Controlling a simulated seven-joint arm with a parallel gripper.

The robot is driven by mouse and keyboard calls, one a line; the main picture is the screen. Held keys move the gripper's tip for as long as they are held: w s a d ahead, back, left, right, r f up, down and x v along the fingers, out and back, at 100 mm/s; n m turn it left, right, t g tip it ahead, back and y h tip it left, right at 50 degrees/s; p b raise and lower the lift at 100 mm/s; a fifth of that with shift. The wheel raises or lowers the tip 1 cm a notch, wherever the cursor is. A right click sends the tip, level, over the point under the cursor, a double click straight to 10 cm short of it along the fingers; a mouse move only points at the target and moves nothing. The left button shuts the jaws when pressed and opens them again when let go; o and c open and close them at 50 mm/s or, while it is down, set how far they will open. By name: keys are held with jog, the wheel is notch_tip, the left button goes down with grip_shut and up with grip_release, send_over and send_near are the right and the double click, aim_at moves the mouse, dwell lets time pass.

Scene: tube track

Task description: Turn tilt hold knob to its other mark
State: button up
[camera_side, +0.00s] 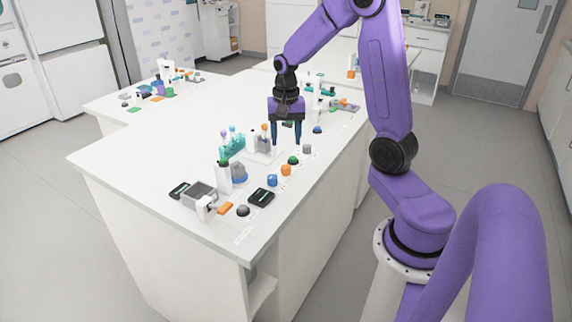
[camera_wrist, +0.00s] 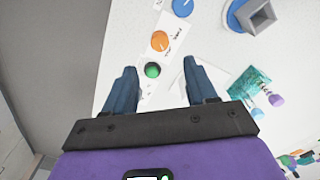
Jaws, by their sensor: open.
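Several round knobs sit in a row along the bench edge; I cannot read their labels, so I cannot tell which is the tilt hold knob. In the side view these include a green knob (camera_side: 293,160), an orange knob (camera_side: 286,170), a blue knob (camera_side: 272,180) and a grey knob (camera_side: 307,149). My gripper (camera_side: 286,141) is open and empty, pointing down above the bench near the green and grey knobs. In the wrist view the green knob (camera_wrist: 152,70) appears between my fingertips (camera_wrist: 160,68), apart from both. The orange knob (camera_wrist: 159,41) and blue knob (camera_wrist: 182,7) lie beyond.
A teal tube rack (camera_side: 232,148) stands left of my gripper, and shows in the wrist view (camera_wrist: 250,86). A blue device with a grey top (camera_side: 239,172), a grey box (camera_side: 200,194) and a black pad (camera_side: 261,195) stand nearer the front.

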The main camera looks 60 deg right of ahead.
aim_at(286, 165)
notch_tip(286, 165, down, 10)
jog(key=shift+r, duration=0.15)
dwell(0.4)
grip_shut()
